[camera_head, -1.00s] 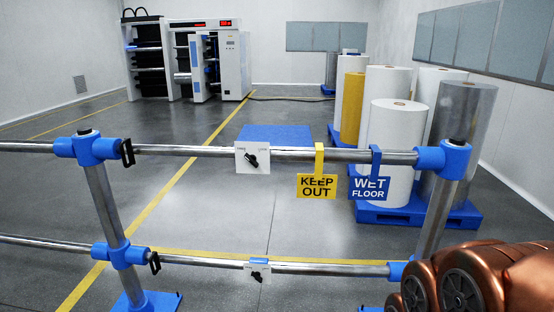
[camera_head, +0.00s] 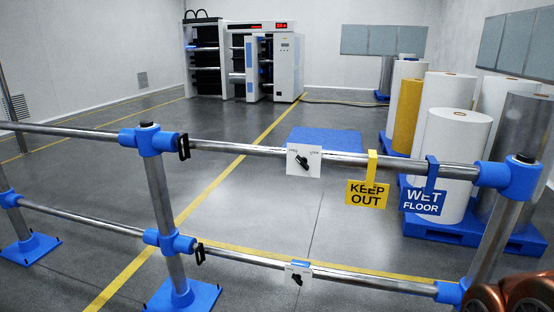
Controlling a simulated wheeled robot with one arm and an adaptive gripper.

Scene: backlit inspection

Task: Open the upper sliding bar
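The upper sliding bar (camera_head: 245,149) is a metal rail spanning between two posts with blue joints, the left joint (camera_head: 150,139) and the right joint (camera_head: 511,178). A white plate with a black knob (camera_head: 303,160) sits on it near the middle. A black handle (camera_head: 184,147) is beside the left joint. A yellow KEEP OUT sign (camera_head: 367,192) and a blue WET FLOOR sign (camera_head: 424,200) hang from the bar towards its right end. My gripper is not in view; only a copper-coloured part of my arm shows at the lower right corner.
A lower bar (camera_head: 352,282) runs below, with its own knob plate (camera_head: 298,273). The fence continues left to a blue foot (camera_head: 29,248). Behind stand large rolls (camera_head: 451,150) on blue pallets and machines (camera_head: 268,62). The floor between is mostly clear.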

